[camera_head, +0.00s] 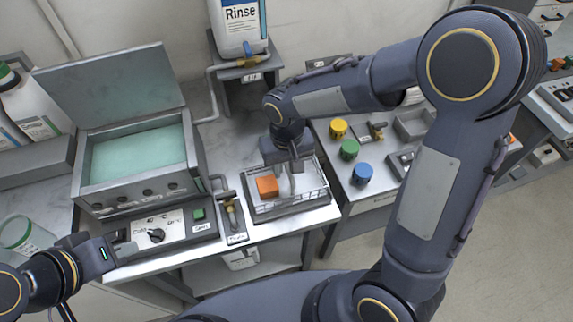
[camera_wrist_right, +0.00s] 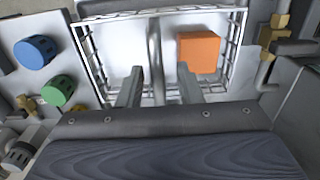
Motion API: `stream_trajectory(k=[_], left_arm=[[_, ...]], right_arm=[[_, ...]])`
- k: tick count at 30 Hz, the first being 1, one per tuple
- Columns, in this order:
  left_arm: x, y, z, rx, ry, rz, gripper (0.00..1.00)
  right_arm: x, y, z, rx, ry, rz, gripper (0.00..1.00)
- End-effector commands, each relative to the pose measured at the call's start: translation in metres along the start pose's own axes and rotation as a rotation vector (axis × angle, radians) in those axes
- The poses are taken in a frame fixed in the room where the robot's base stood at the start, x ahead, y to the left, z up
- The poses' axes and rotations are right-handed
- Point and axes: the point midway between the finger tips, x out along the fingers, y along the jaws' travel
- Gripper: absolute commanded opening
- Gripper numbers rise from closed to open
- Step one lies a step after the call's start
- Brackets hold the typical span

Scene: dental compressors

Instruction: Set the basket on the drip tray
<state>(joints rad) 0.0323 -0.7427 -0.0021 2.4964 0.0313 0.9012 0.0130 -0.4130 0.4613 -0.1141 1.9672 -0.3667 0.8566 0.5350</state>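The wire basket (camera_head: 322,184) sits on the dark drip tray (camera_head: 296,208) at the front edge of the bench, with an orange block (camera_head: 267,187) inside it. In the right wrist view the basket's wire rim (camera_wrist_right: 88,58) surrounds the block (camera_wrist_right: 199,52), and its grey handle bar (camera_wrist_right: 154,55) runs across the middle. My right gripper (camera_wrist_right: 160,88) is over the basket, its fingers apart on either side of the handle, with visible gaps. My left gripper (camera_head: 122,250) is at the lower left by the control panel; its finger opening is unclear.
A bath with a raised lid (camera_head: 110,85) and teal interior stands left of the basket. A brass valve (camera_head: 230,210) sits between them. Yellow, green and blue (camera_head: 361,174) knobs stand to the right. A Rinse bottle (camera_head: 238,28) stands on a shelf behind.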

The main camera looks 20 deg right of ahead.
Motion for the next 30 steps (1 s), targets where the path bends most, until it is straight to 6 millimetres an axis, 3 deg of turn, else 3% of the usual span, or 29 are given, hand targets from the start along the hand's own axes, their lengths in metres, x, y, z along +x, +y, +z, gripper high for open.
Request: stream_trajectory(k=[7,21,30], left_arm=[[-0.001,0.0,-0.001,0.0,0.0,0.0,0.0],[-0.004,0.002,-0.002,0.0,0.0,0.0,0.0],[-0.005,0.002,-0.002,0.0,0.0,0.0,0.0]], right_arm=[[-0.018,-0.001,-0.001,0.0,0.005,-0.002,0.33],[-0.108,0.0,-0.001,0.0,0.004,-0.001,0.33],[-0.121,0.001,0.001,0.001,0.001,-0.003,0.33]])
